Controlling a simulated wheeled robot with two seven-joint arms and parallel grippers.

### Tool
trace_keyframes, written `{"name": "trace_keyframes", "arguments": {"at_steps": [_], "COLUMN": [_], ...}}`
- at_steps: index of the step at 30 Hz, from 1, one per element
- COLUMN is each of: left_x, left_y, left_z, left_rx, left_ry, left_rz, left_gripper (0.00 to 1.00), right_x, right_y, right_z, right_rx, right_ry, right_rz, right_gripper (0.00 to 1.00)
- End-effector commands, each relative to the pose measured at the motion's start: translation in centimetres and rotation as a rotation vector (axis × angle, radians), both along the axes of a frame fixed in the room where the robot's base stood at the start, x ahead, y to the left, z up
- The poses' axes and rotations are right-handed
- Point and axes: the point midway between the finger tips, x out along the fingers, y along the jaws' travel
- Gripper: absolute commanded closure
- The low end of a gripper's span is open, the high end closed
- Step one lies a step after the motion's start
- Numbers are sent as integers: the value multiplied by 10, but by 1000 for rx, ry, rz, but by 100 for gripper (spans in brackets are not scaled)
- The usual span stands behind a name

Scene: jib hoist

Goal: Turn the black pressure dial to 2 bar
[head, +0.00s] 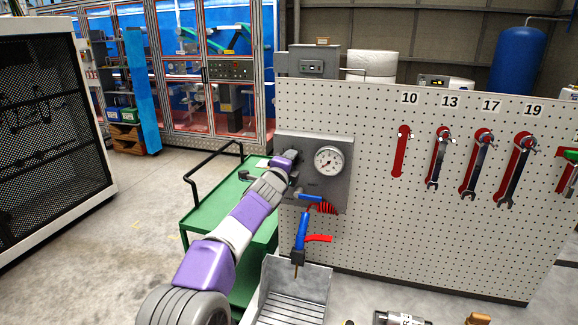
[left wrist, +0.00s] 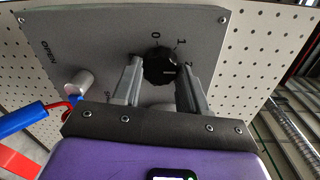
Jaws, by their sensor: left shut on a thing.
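The black pressure dial (left wrist: 160,66) sits on a grey panel (left wrist: 110,40) in the left wrist view. The marks 0 and 1 show on the panel above it; a further mark at its right is partly hidden by a finger. My left gripper (left wrist: 160,80) is shut on the dial, one finger on each side. The dial's pointer cannot be made out. In the head view my left gripper (head: 289,163) reaches the left part of the panel (head: 343,190) and hides the dial. A round white gauge (head: 328,161) is just to the right. My right gripper is not in view.
A green cart (head: 205,215) stands under my left arm. Several wrenches (head: 487,160) hang on the pegboard (head: 400,230) at right.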

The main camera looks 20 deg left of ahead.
Motion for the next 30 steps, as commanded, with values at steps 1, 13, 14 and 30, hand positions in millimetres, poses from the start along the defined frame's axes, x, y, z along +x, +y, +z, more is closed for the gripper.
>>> {"name": "trace_keyframes", "arguments": {"at_steps": [1,13,14,30], "left_x": [0,0,0,-1], "left_y": [0,0,0,0], "left_z": [1,1,1,0], "left_rx": [9,26,26,25], "left_ry": [-2,-4,-4,-2], "left_rz": [0,0,0,-1], "left_gripper": [88,88,88,32], "right_x": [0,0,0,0], "right_y": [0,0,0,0], "right_z": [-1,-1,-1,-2], "right_rx": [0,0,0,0], "right_ry": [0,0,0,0], "right_rz": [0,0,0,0], "right_gripper": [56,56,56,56]}}
